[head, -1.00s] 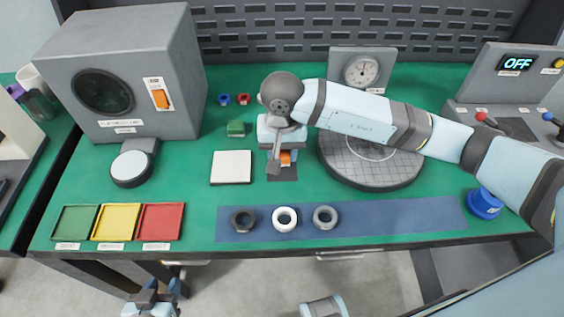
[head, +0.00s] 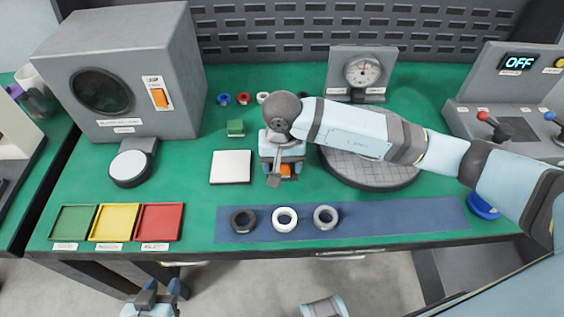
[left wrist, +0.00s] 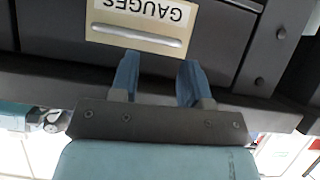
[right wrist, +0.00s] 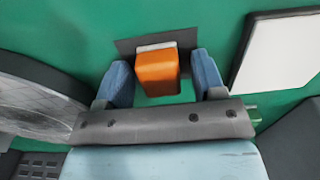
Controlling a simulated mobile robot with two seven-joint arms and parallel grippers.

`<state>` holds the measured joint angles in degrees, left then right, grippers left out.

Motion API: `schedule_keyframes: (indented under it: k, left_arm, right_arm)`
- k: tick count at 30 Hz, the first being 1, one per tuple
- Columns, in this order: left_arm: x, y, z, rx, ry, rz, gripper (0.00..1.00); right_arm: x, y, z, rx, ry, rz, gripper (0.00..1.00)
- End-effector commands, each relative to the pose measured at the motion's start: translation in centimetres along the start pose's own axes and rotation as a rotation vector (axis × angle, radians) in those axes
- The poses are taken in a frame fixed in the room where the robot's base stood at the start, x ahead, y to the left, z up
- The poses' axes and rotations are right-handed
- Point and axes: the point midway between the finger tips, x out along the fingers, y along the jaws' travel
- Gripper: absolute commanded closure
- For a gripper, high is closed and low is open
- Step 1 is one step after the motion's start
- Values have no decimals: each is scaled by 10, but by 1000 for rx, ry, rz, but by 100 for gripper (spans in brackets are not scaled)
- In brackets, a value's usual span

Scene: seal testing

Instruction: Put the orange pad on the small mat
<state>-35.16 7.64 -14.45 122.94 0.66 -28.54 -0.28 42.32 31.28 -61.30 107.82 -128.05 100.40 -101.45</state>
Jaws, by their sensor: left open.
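The orange pad (right wrist: 157,74) is a small block with a pale strip at one edge. It stands over the small dark grey mat (right wrist: 125,47), which shows around its far edge; whether it rests fully on the mat is hard to tell. The pad also shows in the head view (head: 286,171), below my right gripper (head: 283,165). In the right wrist view the fingers of that gripper (right wrist: 160,62) are on both sides of the pad, with a green gap visible beside it, so they are open. My left gripper (left wrist: 157,62) is open and empty, below the bench front.
A white square plate (head: 231,167) and a green block (head: 236,128) lie left of the mat. A round grey plate (head: 372,170) is close on the right. Several rings lie on a blue strip (head: 400,215) in front. Coloured trays (head: 117,222) are at the left.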

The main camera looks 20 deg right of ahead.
Motion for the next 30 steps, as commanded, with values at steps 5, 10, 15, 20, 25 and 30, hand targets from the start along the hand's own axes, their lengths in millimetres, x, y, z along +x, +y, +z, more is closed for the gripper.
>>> schedule_keyframes:
  k: [5,10,15,20,25,30]
  left_arm:
    - [-2,0,-2,1,0,0,57]
    - [-2,0,-2,3,-3,-2,57]
    - [-3,0,-2,1,-7,-2,57]
    - [-3,-1,-3,-1,-9,-2,57]
    - [-3,-1,-2,-2,-11,-3,57]
    - [-3,-1,-2,-3,-12,-3,57]
  right_arm:
    - [-3,0,0,0,0,0,37]
    - [-22,0,-1,0,4,-1,37]
    - [-60,0,-1,-1,5,-1,37]
    - [-93,0,-1,-1,4,-1,37]
    - [-115,0,0,0,1,0,37]
    - [-124,0,0,0,0,0,37]
